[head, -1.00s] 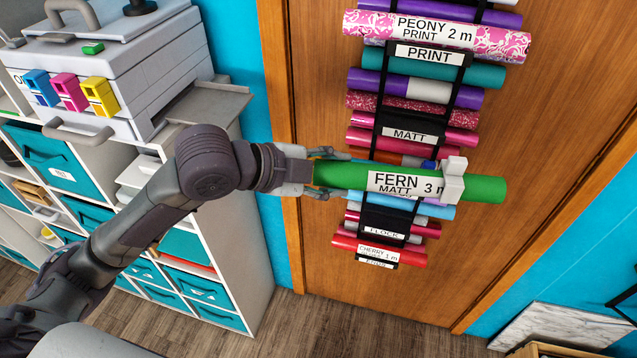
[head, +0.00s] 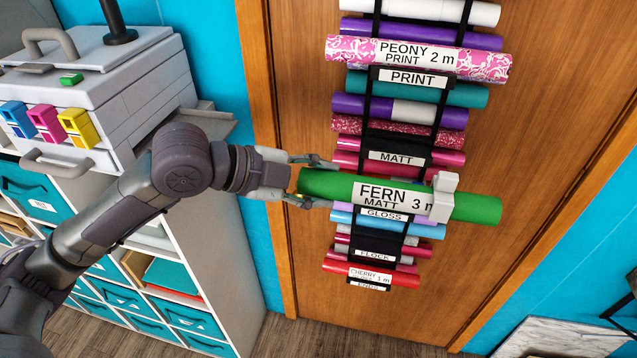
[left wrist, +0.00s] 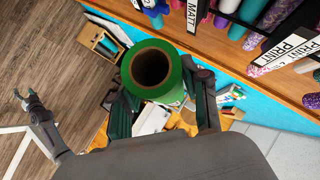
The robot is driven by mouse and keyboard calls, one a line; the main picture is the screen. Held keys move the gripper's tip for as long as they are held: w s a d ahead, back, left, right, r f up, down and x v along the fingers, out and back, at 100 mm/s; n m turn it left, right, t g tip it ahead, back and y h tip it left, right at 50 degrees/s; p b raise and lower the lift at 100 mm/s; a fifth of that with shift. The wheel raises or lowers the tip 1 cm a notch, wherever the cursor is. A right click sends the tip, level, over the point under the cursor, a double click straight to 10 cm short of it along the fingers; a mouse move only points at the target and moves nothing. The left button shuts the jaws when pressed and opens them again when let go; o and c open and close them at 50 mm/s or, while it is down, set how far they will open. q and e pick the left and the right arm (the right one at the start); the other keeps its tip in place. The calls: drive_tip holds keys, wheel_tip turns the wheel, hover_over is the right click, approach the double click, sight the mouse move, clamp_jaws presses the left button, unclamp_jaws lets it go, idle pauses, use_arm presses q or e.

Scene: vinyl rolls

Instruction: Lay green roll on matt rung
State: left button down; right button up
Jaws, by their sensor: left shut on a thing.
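The green roll (head: 476,208), labelled FERN MATT 3 m, is held level in front of the hanging rack. A white clip-like piece (head: 443,197) sits near its right end. My left gripper (head: 317,181) is shut on its left end. In the left wrist view the roll's open end (left wrist: 133,81) shows between the fingers. The MATT label (head: 396,157) is just above the roll, with pink-red rolls beside and below it. The GLOSS label (head: 384,215) is just below. The green roll hides part of the rack behind it. My right gripper (left wrist: 36,103) shows small in the left wrist view.
The rack hangs on a wooden door (head: 540,90) and carries several other rolls, among them the pink peony roll (head: 490,67) above and the red cherry roll (head: 340,268) below. A white machine (head: 110,90) on shelves stands left. The door's right side is clear.

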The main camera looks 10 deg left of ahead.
use_arm(q)
drive_tip(key=shift+w+f, duration=0.3)
drive_tip(key=shift+w, duration=2.85)
drive_tip(key=shift+w+f, duration=0.3)
drive_tip(key=shift+w, duration=2.9)
drive_tip(key=shift+w+f, duration=0.3)
drive_tip(key=shift+w, duration=2.85)
drive_tip(key=shift+f+b, duration=0.25)
drive_tip(key=shift+b, duration=0.2)
drive_tip(key=c, duration=0.5)
unclamp_jaws()
